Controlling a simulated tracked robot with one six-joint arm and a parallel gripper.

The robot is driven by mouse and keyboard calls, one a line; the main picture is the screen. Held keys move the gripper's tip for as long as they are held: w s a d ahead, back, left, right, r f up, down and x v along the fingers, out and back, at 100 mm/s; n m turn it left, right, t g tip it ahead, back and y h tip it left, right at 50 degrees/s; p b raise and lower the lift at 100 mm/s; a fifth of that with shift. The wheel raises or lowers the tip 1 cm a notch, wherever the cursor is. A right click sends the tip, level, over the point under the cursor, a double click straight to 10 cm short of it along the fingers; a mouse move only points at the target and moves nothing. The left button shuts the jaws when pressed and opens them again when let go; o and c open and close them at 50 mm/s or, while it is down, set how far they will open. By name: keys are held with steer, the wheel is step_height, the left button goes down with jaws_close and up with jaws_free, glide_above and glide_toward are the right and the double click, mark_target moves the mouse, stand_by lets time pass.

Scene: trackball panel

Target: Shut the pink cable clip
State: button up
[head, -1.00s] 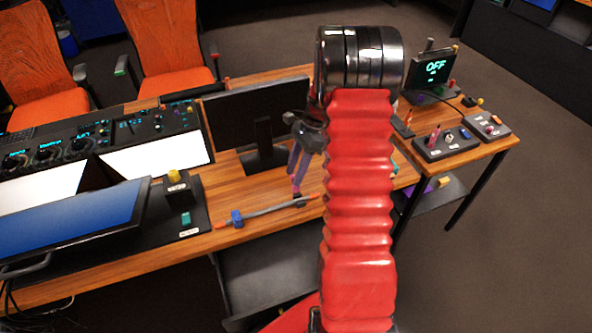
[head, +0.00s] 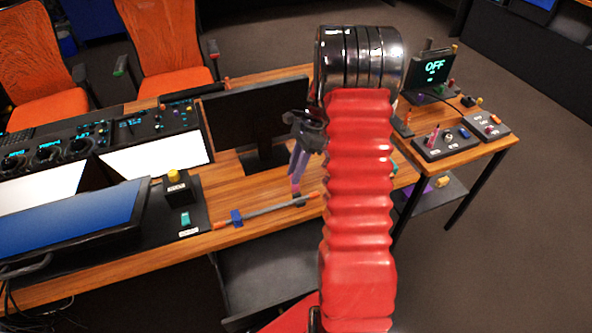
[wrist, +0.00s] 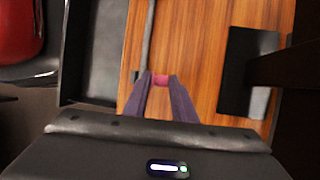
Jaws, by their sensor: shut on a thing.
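The pink cable clip (wrist: 161,80) shows in the wrist view between the tips of my two purple fingers, at the edge of the desk. My gripper (wrist: 160,84) is shut on it. In the head view my gripper (head: 297,184) points down at the right part of a grey cable (head: 265,210) lying along the desk's front edge. A small pink patch shows at the fingertips there. The fingers hide much of the clip, and I cannot tell whether its lid is closed. The cable also shows in the wrist view (wrist: 149,35), running up from the left fingertip.
A blue clip (head: 236,217) sits on the cable to the left. A black monitor (head: 245,118) stands behind my gripper. A box with a yellow button (head: 174,177) and a blue-screened monitor (head: 75,220) are at left. Control boxes (head: 445,142) stand at right.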

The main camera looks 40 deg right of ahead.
steer(key=shift+o, duration=0.2)
steer(key=shift+w+r+t, duration=0.15)
steer(key=shift+t, duration=0.15)
stand_by(0.5)
